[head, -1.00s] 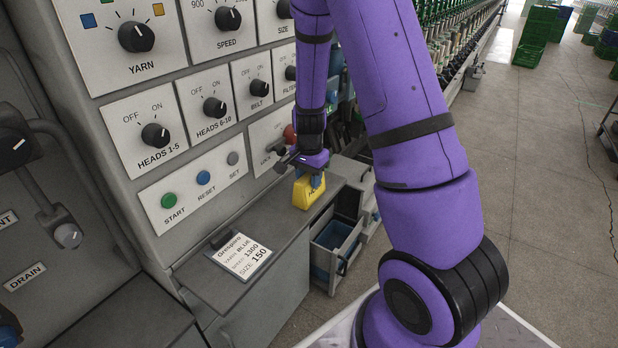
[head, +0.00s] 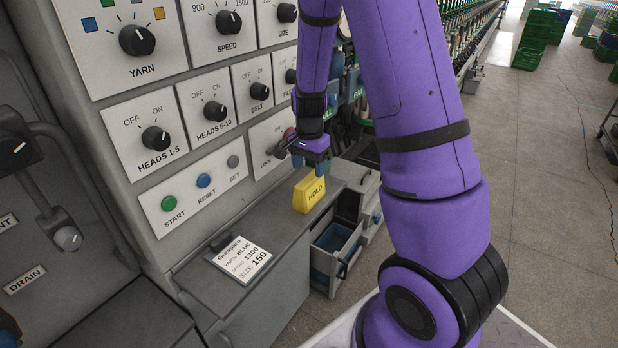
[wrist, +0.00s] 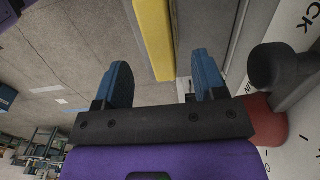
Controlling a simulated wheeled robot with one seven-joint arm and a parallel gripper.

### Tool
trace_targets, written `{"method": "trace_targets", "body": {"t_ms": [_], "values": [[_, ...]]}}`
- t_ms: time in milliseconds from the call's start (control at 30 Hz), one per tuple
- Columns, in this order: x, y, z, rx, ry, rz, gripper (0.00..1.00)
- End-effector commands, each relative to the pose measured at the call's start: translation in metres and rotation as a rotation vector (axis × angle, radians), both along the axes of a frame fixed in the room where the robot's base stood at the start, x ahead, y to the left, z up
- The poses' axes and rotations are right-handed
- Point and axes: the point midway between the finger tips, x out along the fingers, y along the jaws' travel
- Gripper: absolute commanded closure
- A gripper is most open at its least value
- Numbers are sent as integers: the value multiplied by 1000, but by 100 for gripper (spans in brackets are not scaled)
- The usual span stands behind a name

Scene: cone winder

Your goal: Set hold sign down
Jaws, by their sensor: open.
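The yellow hold sign (head: 309,195) stands upright on the grey ledge (head: 262,228) below the control panel, with "HOLD" on its face. My gripper (head: 318,166) is just above the sign, apart from it. In the wrist view the two blue fingers of my gripper (wrist: 165,85) are spread with nothing between them. The sign's yellow edge (wrist: 153,35) shows beyond the fingertips there.
A white order card (head: 241,258) lies on the ledge to the left of the sign. The panel's knobs and buttons (head: 204,180) rise behind the ledge. A drawer with a blue bin (head: 335,240) stands open to the right. A dark knob (wrist: 275,66) is close beside my gripper.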

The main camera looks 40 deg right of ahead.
Motion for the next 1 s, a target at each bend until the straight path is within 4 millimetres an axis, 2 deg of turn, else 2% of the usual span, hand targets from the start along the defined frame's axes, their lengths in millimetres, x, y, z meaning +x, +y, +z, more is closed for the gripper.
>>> {"method": "trace_targets", "body": {"t_ms": [33,200,567,667,767,1000], "values": [[1,1,12,-1,-6,2,36],[0,1,42,0,-3,1,36],[-3,4,77,6,-14,26,36],[-11,13,96,18,-41,91,36],[-25,27,123,31,-85,189,36],[-71,59,185,25,-192,459,36]]}}
